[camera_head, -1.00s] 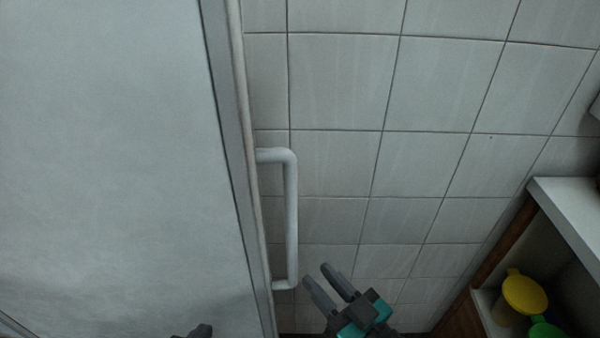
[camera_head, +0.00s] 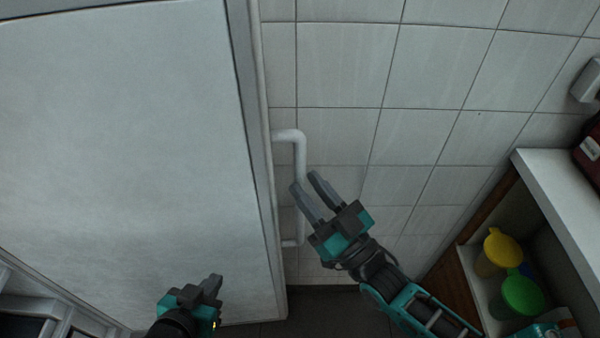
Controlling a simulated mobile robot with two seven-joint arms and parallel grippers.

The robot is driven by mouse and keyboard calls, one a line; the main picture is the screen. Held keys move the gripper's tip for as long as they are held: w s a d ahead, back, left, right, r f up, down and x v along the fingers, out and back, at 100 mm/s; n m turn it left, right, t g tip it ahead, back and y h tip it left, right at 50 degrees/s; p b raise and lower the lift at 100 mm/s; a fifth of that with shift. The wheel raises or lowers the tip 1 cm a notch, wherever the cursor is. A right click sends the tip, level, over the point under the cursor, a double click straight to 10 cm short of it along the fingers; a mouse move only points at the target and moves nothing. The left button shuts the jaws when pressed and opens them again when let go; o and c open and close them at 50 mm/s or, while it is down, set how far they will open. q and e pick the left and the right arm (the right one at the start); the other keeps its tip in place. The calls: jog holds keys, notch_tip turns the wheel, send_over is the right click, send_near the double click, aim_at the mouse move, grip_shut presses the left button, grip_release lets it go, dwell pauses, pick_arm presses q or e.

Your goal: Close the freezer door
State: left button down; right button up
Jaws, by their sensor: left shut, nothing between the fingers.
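The freezer door (camera_head: 120,130) is a large pale panel filling the left of the view. It appears to stand open, its grey-edged side running down the middle. Its white bar handle (camera_head: 300,160) sticks out to the right from that edge. My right gripper (camera_head: 304,181) is open with its two fingers apart. Its fingertips overlap the handle's lower part in the picture; I cannot tell whether they touch it. My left gripper (camera_head: 215,280) is shut and empty, in front of the door's lower part. Whether it touches the door is unclear.
A tiled wall (camera_head: 430,110) stands behind the handle. At the right is a white-topped wooden shelf unit (camera_head: 565,205) holding a yellow-lidded container (camera_head: 502,247) and a green-lidded one (camera_head: 522,296). Dark floor (camera_head: 335,305) shows below. A compartmented structure (camera_head: 35,305) shows at lower left.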

aim_at(303, 182)
jog(key=shift+x, duration=1.6)
grip_shut()
